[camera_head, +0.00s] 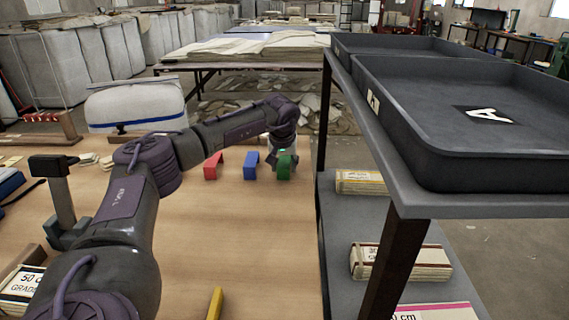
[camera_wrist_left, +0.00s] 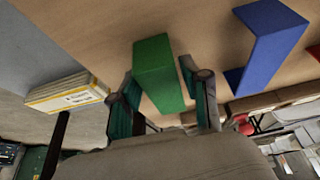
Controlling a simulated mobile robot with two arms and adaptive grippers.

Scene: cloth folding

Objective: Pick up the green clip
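The green clip (camera_head: 284,172) stands on the wooden table near its right edge, at the right end of a row with a blue clip (camera_head: 251,165) and a red clip (camera_head: 213,167). My left gripper (camera_head: 282,158) is over the green clip and partly hides it. In the left wrist view, the green clip (camera_wrist_left: 158,72) lies between my two fingers. The blue clip (camera_wrist_left: 268,45) is just right of the right finger. My right gripper is not in view.
A dark shelf rack (camera_head: 383,132) with deep trays (camera_head: 470,165) stands close to the table's right side. Labelled packs (camera_head: 400,262) lie on its lower shelf. A yellow piece (camera_head: 215,303) lies at the table's front. The middle of the table (camera_head: 230,235) is clear.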

